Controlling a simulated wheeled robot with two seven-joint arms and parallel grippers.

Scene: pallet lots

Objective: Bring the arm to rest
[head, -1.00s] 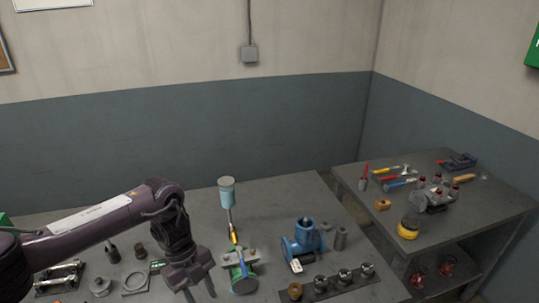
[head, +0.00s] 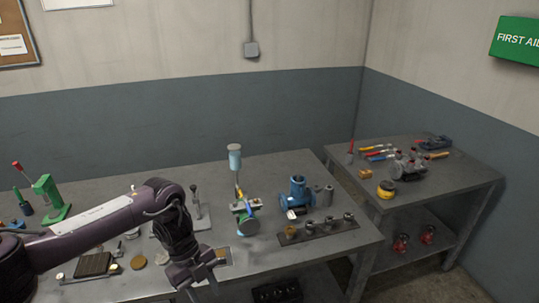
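My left arm comes in from the left over the grey workbench (head: 272,166). My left gripper (head: 205,284) points down near the bench's front edge, left of centre. Its fingers look spread and I see nothing between them. My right gripper is not in the head view.
A blue pump-like part (head: 297,192), a green fixture with a light blue cylinder (head: 235,160) above it, and a dark strip with several metal parts (head: 318,230) stand on the bench. A green press (head: 48,196) stands far left. A second table (head: 455,190) is at right.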

